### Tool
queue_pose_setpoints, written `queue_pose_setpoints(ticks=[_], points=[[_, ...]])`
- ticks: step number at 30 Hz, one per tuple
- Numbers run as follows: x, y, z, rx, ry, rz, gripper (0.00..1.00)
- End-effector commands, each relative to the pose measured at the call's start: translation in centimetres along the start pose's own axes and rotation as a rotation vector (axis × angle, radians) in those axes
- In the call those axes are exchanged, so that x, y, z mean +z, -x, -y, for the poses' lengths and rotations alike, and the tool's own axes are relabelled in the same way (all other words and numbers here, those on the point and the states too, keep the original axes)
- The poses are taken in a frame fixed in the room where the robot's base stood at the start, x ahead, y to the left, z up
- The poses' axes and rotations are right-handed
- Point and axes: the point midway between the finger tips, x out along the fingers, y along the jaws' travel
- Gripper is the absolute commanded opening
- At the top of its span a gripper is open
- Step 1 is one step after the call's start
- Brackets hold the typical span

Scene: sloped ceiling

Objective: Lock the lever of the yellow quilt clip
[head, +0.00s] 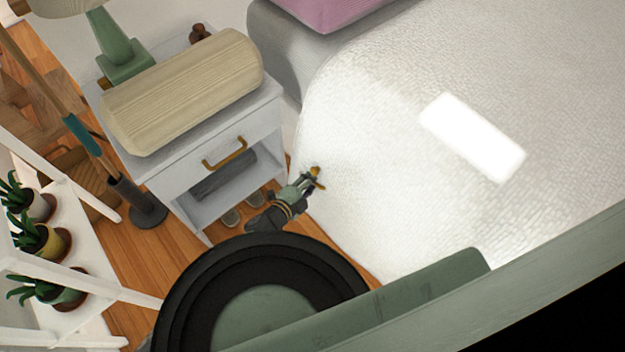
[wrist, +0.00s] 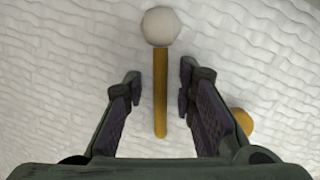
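The yellow quilt clip shows in the wrist view as a straight yellow lever (wrist: 160,92) with a round white knob (wrist: 160,26) at its upper end. A rounded yellow part (wrist: 242,121) shows to the right, partly behind the right finger. My gripper (wrist: 160,90) is open, with one finger on each side of the lever and a gap on both sides. The knob lies beyond the fingertips. In the head view, my gripper (head: 310,181) is at the bed's near left edge, and the small yellow clip (head: 317,175) is at its tip.
The white quilt (head: 390,150) covers the bed and is clear around the clip. A white nightstand (head: 225,125) with a beige bolster-shaped object (head: 185,92) and a green lamp (head: 115,50) stands left of the bed. Potted plants sit on a white shelf (head: 85,225) at far left.

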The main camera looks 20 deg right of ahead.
Motion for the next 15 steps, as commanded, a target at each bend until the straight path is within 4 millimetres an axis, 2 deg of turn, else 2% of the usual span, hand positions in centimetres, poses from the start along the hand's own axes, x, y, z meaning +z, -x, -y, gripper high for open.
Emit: queue_pose_setpoints(ticks=[1,9,15], points=[[0.0,0.01,0.0,0.0,0.0,0.0,0.19],[0.0,0.03,0.0,0.0,0.0,0.0,0.01],[0.0,0.03,0.0,0.0,0.0,0.0,0.0]])
